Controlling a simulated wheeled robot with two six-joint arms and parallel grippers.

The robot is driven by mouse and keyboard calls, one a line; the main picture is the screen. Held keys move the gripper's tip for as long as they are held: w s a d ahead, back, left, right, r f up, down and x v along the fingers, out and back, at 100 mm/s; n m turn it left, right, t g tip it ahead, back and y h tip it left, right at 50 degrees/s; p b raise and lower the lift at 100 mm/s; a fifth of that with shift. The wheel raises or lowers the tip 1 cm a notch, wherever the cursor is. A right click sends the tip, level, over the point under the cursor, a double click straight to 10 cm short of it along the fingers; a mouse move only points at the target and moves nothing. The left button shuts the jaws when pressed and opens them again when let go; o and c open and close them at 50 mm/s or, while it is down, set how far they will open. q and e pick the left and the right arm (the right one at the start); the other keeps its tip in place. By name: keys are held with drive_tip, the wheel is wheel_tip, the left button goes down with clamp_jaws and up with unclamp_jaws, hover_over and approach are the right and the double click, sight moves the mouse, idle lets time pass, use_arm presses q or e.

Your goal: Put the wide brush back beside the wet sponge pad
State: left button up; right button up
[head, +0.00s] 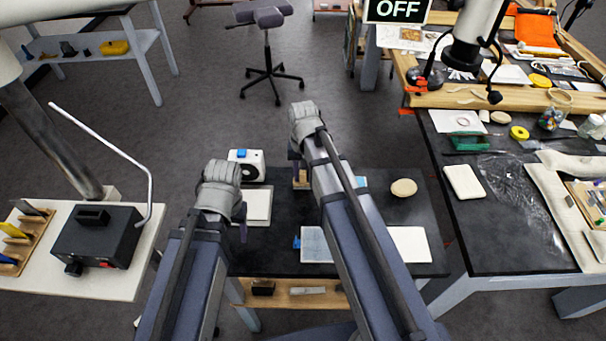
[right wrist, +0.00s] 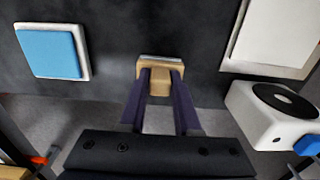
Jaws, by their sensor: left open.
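The wide brush (right wrist: 160,86), a pale wooden piece with a broad grey-edged end, is between the fingers of my right gripper (right wrist: 161,75). The fingers meet the narrower wood on both sides. In the head view a bit of tan wood (head: 302,180) shows below the right gripper (head: 297,158). The wet sponge pad (right wrist: 48,53), blue on a white tray, lies left of the brush in the right wrist view, apart from it. In the head view the pad (head: 361,182) is mostly hidden behind my right arm. My left gripper (head: 241,222) is open near a white pad; its fingers are largely hidden.
A white device with a black disc (right wrist: 275,105) stands right of the brush. A white-topped pad (head: 258,205) lies near my left gripper. An oval tan piece (head: 404,187) and white sheet (head: 410,243) lie right of my right arm. A crowded bench (head: 480,250) adjoins the right side.

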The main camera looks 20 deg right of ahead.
sight(303, 172)
drive_tip(key=o, duration=0.4)
use_arm(q)
drive_tip(key=shift+r, duration=0.15)
use_arm(e)
drive_tip(key=shift+r, duration=0.15)
wheel_tip(303, 172, up, 12)
drive_tip(key=p, duration=1.3)
use_arm(q)
wheel_tip(303, 172, up, 12)
drive_tip(key=shift+b, duration=0.3)
use_arm(e)
drive_tip(key=s+a+n+h, duration=0.1)
drive_tip(key=s+a+n, duration=0.6)
drive_tip(key=s+a, duration=0.3)
drive_tip(key=s, duration=0.4)
drive_tip(key=shift+s+a, duration=0.15)
drive_tip(key=shift+a, duration=0.1)
